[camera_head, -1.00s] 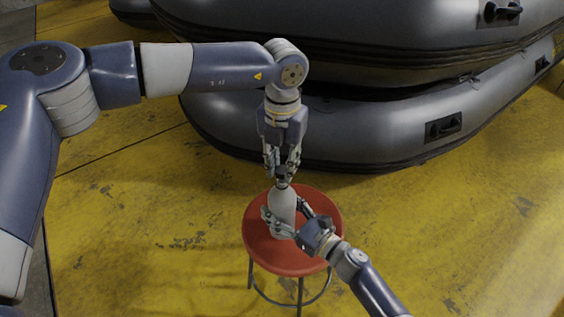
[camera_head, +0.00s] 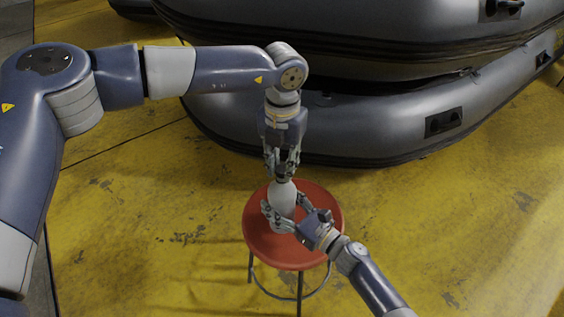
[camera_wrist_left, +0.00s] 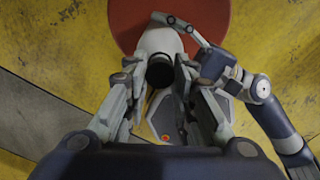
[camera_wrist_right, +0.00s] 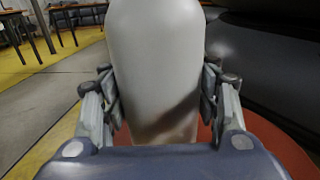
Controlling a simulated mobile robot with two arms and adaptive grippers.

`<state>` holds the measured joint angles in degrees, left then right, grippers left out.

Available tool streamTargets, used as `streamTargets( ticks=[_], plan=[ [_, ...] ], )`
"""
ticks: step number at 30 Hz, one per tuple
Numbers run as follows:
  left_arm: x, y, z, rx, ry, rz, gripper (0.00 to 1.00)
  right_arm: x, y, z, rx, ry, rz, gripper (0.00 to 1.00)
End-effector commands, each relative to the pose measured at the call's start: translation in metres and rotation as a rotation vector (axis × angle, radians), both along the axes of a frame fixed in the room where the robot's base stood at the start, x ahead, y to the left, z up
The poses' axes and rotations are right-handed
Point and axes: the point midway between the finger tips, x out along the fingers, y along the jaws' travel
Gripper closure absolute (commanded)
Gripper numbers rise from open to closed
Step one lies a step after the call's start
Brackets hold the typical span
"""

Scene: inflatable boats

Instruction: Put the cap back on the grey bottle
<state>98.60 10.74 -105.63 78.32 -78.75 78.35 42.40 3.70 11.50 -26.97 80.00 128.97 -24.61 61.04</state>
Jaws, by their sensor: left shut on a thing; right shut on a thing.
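The grey bottle (camera_head: 282,200) stands upright on a red round stool (camera_head: 320,232). My right gripper (camera_head: 283,212) is shut on the bottle's body from the front right. In the right wrist view the bottle (camera_wrist_right: 155,65) fills the space between the fingers. My left gripper (camera_head: 283,170) points straight down above the bottle's top and is shut on the dark cap (camera_wrist_left: 160,71). In the left wrist view the cap lines up with the bottle (camera_wrist_left: 160,42). The fingers hide the joint, so I cannot tell whether the cap is seated on the neck.
Grey inflatable boats (camera_head: 360,120) are stacked close behind the stool. The worn yellow floor (camera_head: 150,220) around the stool is clear. Tables or stools (camera_wrist_right: 70,18) stand in the background of the right wrist view.

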Motion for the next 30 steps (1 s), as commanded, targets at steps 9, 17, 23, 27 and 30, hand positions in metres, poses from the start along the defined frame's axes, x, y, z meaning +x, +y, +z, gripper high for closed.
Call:
streamTargets(
  ticks=[9,17,23,27,30],
  plan=[
    [0.0,0.0,-0.006,0.0,0.0,-0.001,0.83,0.0,0.0,0.0,0.0,0.0,0.0,0.87],
    [0.0,0.0,-0.011,-0.001,0.0,-0.001,0.83,0.0,0.0,0.0,0.0,0.0,0.0,0.87],
    [0.0,0.0,-0.012,-0.001,0.002,-0.061,0.83,0.0,0.0,0.0,-0.001,0.001,0.0,1.0],
    [0.0,0.0,-0.012,-0.002,0.002,-0.263,0.83,0.0,0.0,0.0,-0.001,0.001,0.0,1.0],
    [0.0,0.0,-0.012,-0.002,0.001,-0.444,0.83,0.0,0.0,0.0,-0.001,0.001,0.0,1.0]
  ],
)
